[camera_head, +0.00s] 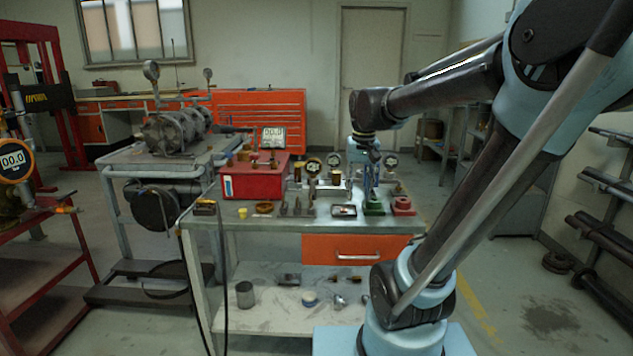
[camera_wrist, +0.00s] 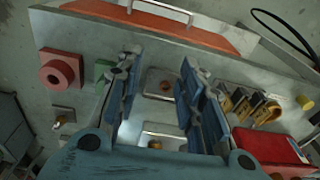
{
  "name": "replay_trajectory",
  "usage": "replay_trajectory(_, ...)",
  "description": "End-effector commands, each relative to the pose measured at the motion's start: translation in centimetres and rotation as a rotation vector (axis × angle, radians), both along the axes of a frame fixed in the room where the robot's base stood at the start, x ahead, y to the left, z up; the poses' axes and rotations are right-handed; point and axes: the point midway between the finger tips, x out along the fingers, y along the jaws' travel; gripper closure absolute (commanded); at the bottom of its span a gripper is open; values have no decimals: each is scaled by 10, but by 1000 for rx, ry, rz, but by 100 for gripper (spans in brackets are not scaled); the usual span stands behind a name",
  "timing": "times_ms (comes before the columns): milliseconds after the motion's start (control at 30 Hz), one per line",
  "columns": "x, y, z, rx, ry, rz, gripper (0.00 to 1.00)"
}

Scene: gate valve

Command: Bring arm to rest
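My arm reaches from the right of the head view over the workbench (camera_head: 270,226), bent at the elbow, with its end pointing down. My gripper (camera_head: 369,180) hangs above the right part of the bench, near a green block (camera_head: 374,209). In the wrist view my gripper (camera_wrist: 160,72) has its two blue-grey fingers spread apart, with nothing between the tips. The bench top shows below and between them. Whether the fingertips are clear of the nearby small items is hard to tell in the head view.
A red block (camera_head: 403,205), a small tray (camera_head: 344,211), dial gauges (camera_head: 314,166) and a red box (camera_head: 257,178) crowd the bench. An orange drawer (camera_head: 357,248) is below. A grey cart (camera_head: 112,163) stands left. Open floor (camera_head: 520,290) lies to the right.

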Motion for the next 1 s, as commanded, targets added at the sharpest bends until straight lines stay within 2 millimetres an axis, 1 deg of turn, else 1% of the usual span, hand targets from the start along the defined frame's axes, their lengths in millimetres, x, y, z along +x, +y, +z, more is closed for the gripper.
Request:
replay_trajectory(33, -14, -8, -9, 0, -6, -3, 65)
replay_trajectory(167, -44, -24, -30, -2, -26, 0, 65)
replay_trajectory(300, -75, -39, -57, -5, -45, 4, 65)
replay_trajectory(500, -115, -56, -99, -13, -72, 10, 65)
replay_trajectory(600, -130, -61, -117, -16, -85, 12, 65)
replay_trajectory(700, -141, -63, -132, -19, -93, 15, 65)
replay_trajectory(800, -147, -65, -141, -22, -98, 17, 65)
replay_trajectory(1000, -150, -66, -144, -23, -100, 18, 65)
